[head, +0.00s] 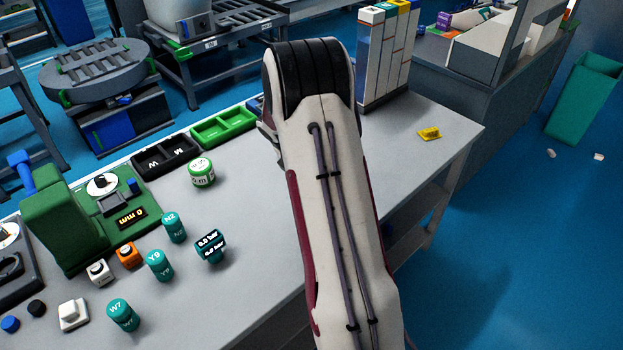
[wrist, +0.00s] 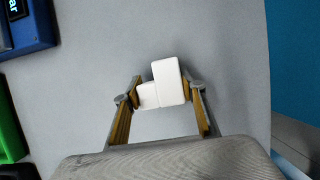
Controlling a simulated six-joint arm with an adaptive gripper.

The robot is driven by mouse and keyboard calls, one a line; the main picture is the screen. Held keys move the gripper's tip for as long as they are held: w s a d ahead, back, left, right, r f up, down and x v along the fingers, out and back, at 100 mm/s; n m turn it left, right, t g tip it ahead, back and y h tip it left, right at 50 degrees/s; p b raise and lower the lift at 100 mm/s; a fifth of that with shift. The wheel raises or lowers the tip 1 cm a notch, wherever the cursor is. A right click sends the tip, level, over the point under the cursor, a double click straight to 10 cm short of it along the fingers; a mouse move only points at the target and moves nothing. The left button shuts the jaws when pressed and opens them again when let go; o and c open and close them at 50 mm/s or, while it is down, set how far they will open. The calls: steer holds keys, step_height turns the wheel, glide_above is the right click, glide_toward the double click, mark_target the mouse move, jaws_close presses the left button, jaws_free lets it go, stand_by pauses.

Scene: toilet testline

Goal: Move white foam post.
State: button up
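The white foam post (wrist: 170,82) shows in the wrist view as a pale block with a smaller step on its lower left. It sits between the two fingertips of my gripper (wrist: 163,92). Its right side meets the right finger and its step meets the left finger, so the gripper looks shut on it. The grey table top lies behind it; I cannot tell how far off it is. In the head view, my arm hides the gripper and this post.
In the head view, a white piece (head: 73,314), teal cylinders (head: 174,228), a green-white can (head: 201,172) and a green device (head: 75,215) stand left. A yellow piece (head: 429,133) and upright boxes (head: 382,55) are right. The table's right edge is near.

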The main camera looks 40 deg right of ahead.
steer(key=shift+a, duration=0.15)
steer(key=shift+a, duration=9.8)
steer(key=o, duration=1.1)
steer(key=shift+r, duration=0.1)
steer(key=shift+v, duration=6)
steer(key=shift+a, duration=0.1)
